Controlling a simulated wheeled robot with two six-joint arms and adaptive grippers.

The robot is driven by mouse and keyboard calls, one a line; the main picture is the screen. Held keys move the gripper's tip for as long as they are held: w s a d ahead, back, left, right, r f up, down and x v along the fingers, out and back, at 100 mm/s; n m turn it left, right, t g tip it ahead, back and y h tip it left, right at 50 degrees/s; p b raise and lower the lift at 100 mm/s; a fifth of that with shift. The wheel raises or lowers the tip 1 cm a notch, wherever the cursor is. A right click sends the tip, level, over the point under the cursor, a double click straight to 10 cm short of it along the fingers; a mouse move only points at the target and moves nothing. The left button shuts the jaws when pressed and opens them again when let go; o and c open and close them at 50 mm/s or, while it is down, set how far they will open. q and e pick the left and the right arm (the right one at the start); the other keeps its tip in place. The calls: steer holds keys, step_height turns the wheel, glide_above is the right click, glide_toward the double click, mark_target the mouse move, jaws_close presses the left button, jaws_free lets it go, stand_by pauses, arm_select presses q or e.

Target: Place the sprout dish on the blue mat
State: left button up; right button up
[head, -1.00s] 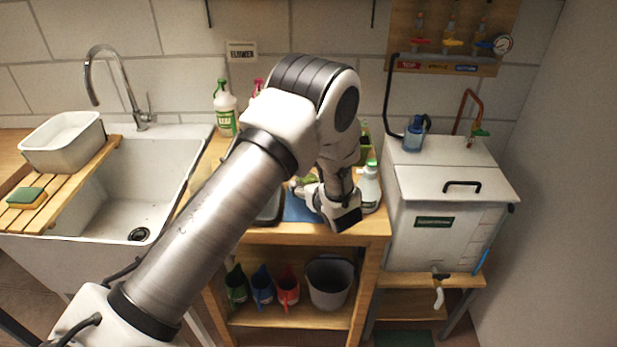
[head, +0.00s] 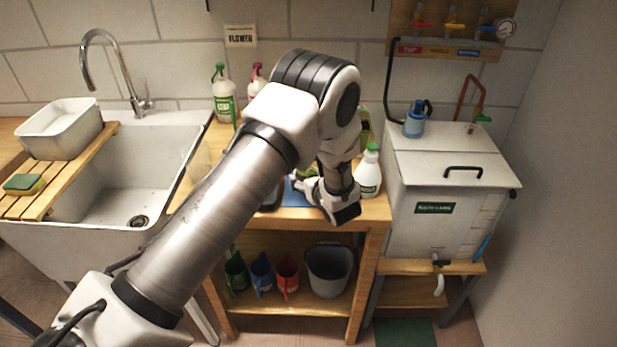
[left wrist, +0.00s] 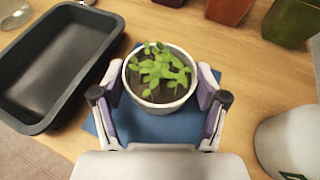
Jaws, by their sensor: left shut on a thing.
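The sprout dish (left wrist: 160,105) is a pale round pot of dark soil with small green seedlings. In the left wrist view it sits between the fingers of my left gripper (left wrist: 160,103), which is shut on it. The blue mat (left wrist: 95,128) shows around and beneath the dish; I cannot tell whether the dish touches it. In the head view a strip of the blue mat (head: 293,195) shows beside my left gripper (head: 312,183) on the wooden bench, and my arm hides most of the dish. My right gripper is not in view.
A black tray (left wrist: 60,65) lies left of the mat. A white bottle (head: 368,175) stands close on the right. Coloured pots (left wrist: 229,10) stand behind. A sink (head: 130,190) is at left and a white tank (head: 445,190) at right.

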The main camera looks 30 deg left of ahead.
arm_select(q)
steer(key=shift+f, duration=0.25)
steer(key=o, duration=1.4)
steer(key=shift+r, duration=0.1)
steer(key=shift+c, duration=0.2)
